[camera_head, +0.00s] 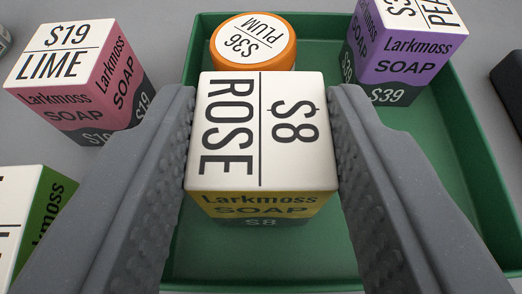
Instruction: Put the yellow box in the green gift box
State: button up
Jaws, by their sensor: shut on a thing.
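The yellow box (262,205) is a Larkmoss soap box with a white top reading "$8 ROSE", a yellow front and a dark lower band. My gripper (262,135) is shut on it, with one grey finger against each side. The green gift box (455,185) is an open green tray that lies beneath and around the yellow box in the picture. The yellow box appears over its inside; its underside and any gap to the floor are hard to judge.
Inside the green gift box are an orange round tub (253,45) marked "$36 PLUM" and a purple soap box (405,50). A pink soap box (80,85) and a green-sided box (35,220) stand outside at left. A dark object (510,85) sits at the right edge.

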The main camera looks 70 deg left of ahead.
jog(key=shift+f, duration=0.25)
jog(key=o, duration=1)
jog(key=shift+d+r, duration=0.15)
jog(key=shift+d, duration=0.05)
jog(key=p+v, duration=0.2)
jog(key=v, duration=0.9)
jog(key=shift+s+d+p, duration=0.15)
jog(key=shift+d+p, duration=0.15)
jog(key=shift+p, duration=0.05)
